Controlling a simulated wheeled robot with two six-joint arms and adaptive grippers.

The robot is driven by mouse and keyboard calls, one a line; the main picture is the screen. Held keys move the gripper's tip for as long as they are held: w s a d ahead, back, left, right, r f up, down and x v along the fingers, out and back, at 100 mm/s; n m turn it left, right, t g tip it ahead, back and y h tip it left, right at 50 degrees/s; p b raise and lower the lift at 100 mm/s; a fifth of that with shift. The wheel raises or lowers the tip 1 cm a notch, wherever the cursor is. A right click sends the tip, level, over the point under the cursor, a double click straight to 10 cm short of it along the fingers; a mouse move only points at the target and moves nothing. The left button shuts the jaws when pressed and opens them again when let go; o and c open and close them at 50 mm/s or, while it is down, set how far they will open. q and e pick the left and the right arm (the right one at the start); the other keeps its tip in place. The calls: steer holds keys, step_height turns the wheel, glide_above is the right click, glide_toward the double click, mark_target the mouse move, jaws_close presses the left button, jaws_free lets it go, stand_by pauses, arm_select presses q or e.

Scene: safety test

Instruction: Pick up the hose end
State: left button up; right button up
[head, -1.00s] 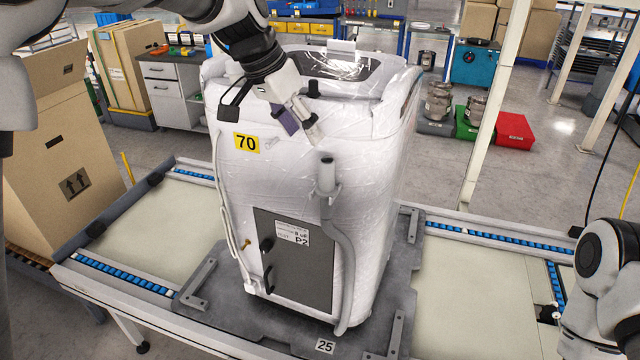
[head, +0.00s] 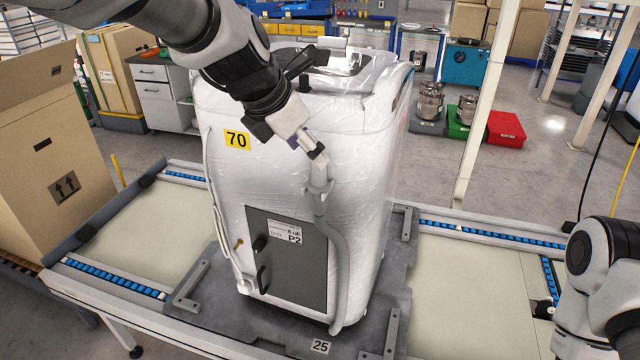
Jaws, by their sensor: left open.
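A grey hose (head: 338,262) runs up the front of a white plastic-wrapped machine (head: 270,180). Its upper end (head: 318,178) points upward at a clip on the machine's front. My left gripper (head: 315,153) comes down from the upper left and is open, with its fingertips right at the top of the hose end. The fingers partly cover the hose end's tip, and I cannot tell whether they touch it.
The machine stands on a dark pallet plate (head: 215,305) marked 25, on a conveyor table (head: 455,285). A large cardboard box (head: 50,150) stands at left. Red (head: 506,129) and green bins lie behind.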

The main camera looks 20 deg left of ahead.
mark_target(319, 185)
arm_select(q)
steer(key=w+f, duration=0.1)
steer(key=f, duration=0.1)
steer(key=w+d+f+n, duration=0.1)
steer(key=f, duration=0.1)
steer(key=w+f+n, duration=0.1)
steer(key=w+f, duration=0.1)
steer(key=f, duration=0.1)
steer(key=shift+d, duration=0.15)
steer(key=shift+s+r, duration=0.1)
steer(key=shift+s, duration=0.05)
jaws_close()
